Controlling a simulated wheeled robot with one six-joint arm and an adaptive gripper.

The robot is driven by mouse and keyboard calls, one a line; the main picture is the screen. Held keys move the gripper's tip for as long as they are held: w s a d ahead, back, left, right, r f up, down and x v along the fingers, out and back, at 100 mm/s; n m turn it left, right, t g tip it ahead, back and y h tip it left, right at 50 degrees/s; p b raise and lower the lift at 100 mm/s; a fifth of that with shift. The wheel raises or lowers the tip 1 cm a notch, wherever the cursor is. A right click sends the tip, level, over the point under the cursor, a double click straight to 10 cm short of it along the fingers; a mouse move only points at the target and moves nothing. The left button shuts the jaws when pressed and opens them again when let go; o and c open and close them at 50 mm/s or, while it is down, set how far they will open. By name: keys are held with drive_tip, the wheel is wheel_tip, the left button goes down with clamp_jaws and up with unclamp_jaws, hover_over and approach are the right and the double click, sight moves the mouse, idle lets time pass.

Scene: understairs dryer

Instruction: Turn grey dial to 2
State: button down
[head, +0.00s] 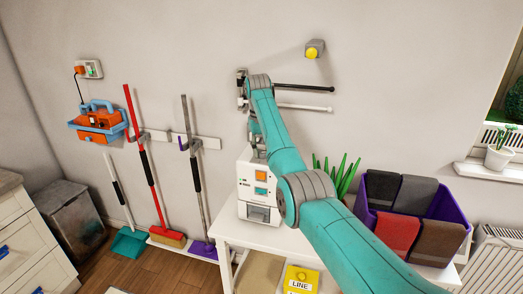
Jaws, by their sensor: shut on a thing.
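A white unit (245,187) with an orange button (261,175) and a teal button (260,191) on its front stands on the white table. My teal arm reaches in from the lower right and bends down at the wall. My gripper (257,150) is low at the top of the unit, mostly hidden behind my arm. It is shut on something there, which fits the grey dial. The dial's face, its marks and its setting cannot be seen.
A purple crate (374,217) of folded cloths and a green plant (341,178) stand right of the unit. A yellow knob on a grey box (315,49) and two rods (304,86) are on the wall above. Brooms (147,165) hang at the left.

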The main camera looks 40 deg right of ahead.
drive_tip(key=m, duration=0.5)
drive_tip(key=shift+d+m, duration=0.1)
drive_tip(key=shift+m, duration=0.2)
drive_tip(key=m, duration=0.4)
drive_tip(key=shift+m, duration=0.3)
drive_tip(key=c, duration=0.8)
unclamp_jaws()
drive_tip(key=r, duration=1.2)
drive_tip(key=shift+w, duration=0.25)
